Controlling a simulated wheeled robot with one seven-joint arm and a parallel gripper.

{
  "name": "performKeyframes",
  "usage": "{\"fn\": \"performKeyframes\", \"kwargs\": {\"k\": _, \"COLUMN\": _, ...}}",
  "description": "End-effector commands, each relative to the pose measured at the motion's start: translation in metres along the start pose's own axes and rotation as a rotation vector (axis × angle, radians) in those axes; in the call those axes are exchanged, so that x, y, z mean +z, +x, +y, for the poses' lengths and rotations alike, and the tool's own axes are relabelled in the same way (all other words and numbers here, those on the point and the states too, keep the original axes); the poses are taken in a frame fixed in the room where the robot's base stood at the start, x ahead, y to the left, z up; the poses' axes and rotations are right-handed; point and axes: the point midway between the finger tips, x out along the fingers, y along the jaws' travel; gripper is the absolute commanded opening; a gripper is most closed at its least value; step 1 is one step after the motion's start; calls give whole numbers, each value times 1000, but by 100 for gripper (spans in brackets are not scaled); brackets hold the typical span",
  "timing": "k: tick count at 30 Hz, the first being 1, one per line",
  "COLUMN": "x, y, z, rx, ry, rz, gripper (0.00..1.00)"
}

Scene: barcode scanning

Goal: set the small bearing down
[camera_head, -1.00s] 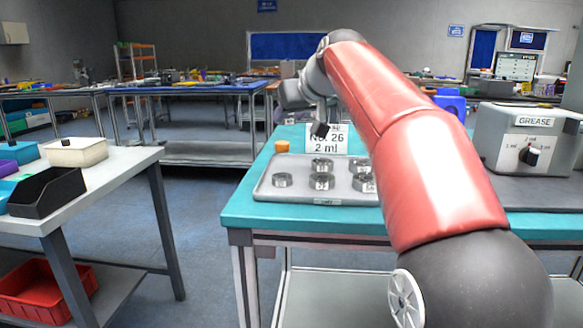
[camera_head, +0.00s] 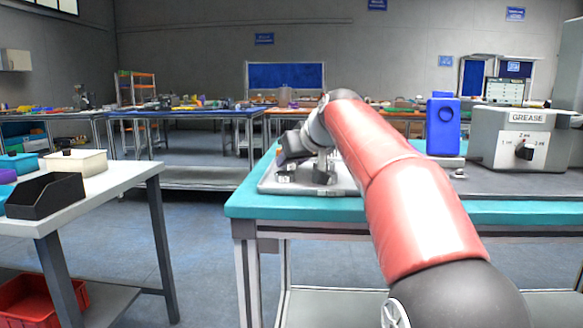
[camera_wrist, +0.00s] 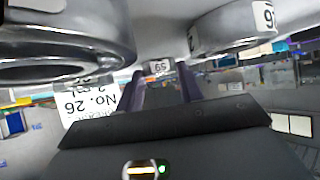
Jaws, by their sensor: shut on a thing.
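My gripper (camera_wrist: 160,78) is shut on a small bearing (camera_wrist: 158,66) with a printed label, held between the fingertips in the wrist view. In the head view my gripper (camera_head: 325,174) is low over the grey tray (camera_head: 345,190), and my wrist hides much of the tray. Whether the held bearing touches the tray is unclear. Metal bearings (camera_head: 285,178) stand on the tray to the left. In the wrist view a large bearing ring (camera_wrist: 60,45) is near at upper left and another labelled ring (camera_wrist: 232,28) is at upper right.
The tray lies on a teal-topped table (camera_head: 290,207). A grey grease machine (camera_head: 525,140) and a blue container (camera_head: 442,128) stand to the right. A "No. 26" card (camera_wrist: 92,97) shows in the wrist view. A white table (camera_head: 110,182) with bins is at left.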

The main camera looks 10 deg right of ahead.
Motion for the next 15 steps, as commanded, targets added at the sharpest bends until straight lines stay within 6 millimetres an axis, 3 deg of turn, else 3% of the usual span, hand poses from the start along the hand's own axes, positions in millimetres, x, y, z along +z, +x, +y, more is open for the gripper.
{"fn": "performKeyframes", "kwargs": {"k": 8, "x": 2, "y": 1, "z": 0, "rx": 0, "ry": 0, "rz": 1, "gripper": 10}}
{"fn": "performKeyframes", "kwargs": {"k": 9, "x": 1, "y": 1, "z": 0, "rx": 0, "ry": 0, "rz": 0, "gripper": 41}}
{"fn": "performKeyframes", "kwargs": {"k": 13, "x": 1, "y": 1, "z": 0, "rx": 0, "ry": 0, "rz": 0, "gripper": 58}}
{"fn": "performKeyframes", "kwargs": {"k": 15, "x": 1, "y": 0, "z": 0, "rx": 0, "ry": 0, "rz": 0, "gripper": 59}}
